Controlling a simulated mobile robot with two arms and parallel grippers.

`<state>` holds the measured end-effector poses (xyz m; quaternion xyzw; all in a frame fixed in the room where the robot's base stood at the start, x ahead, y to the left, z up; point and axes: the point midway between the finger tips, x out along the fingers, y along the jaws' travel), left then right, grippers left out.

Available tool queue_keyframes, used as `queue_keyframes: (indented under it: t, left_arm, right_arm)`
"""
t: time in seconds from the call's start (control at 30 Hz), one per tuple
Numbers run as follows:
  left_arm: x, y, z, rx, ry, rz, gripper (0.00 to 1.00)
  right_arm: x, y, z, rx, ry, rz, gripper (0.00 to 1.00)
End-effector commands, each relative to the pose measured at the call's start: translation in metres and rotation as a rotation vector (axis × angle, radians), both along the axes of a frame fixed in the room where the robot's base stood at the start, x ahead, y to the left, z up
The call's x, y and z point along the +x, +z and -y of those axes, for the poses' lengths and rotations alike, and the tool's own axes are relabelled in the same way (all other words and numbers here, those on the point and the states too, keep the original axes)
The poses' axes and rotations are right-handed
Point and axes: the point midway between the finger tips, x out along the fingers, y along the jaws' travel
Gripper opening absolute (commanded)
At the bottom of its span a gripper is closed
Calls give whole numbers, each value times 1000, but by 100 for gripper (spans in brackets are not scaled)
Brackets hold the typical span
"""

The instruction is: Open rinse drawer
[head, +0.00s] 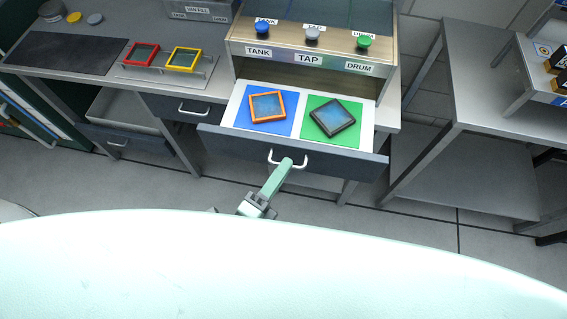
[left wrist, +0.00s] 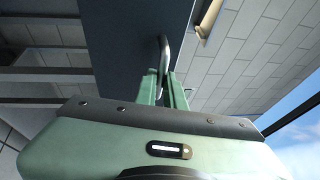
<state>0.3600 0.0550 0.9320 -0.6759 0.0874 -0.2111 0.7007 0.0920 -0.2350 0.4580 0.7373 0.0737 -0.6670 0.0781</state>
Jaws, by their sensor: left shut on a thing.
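The drawer (head: 220,134) below the TANK, TAP and DRUM labels stands pulled out, with its dark front towards me. A blue mat (head: 287,124) and a green mat (head: 349,141) lie side by side in it. An orange-framed membrane (head: 267,107) lies on the blue one and a dark-framed one (head: 333,118) lies turned on the green one. My left gripper (head: 284,166) is shut on the drawer's metal handle (head: 300,161). In the left wrist view, its fingers (left wrist: 164,82) close around the handle (left wrist: 163,52). My right gripper is not in view.
A red frame (head: 142,54) and a yellow frame (head: 184,59) stand in a rack on the left bench. Another drawer (head: 178,108) is shut left of the open one. A metal table (head: 490,80) stands at the right, with floor between it and the drawer.

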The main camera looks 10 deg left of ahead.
Motion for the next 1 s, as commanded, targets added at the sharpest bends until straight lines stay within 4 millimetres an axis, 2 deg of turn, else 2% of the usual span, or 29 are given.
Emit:
queue_keyframes:
  t: [0.2,0.23,0.3,0.67,0.77,1.0]
  left_arm:
    - [0,-1,0,1,0,-2,0]
    - [0,-1,0,1,0,-2,13]
    - [0,-1,0,1,0,-2,31]
    - [-3,-2,-1,1,0,-2,31]
    - [-13,-6,-6,1,0,-4,31]
    - [-50,-13,-23,1,0,-5,31]
  right_arm:
    - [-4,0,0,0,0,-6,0]
    - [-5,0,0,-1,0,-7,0]
    - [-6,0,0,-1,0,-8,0]
    - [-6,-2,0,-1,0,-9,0]
    - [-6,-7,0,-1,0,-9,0]
    - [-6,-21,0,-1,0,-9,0]
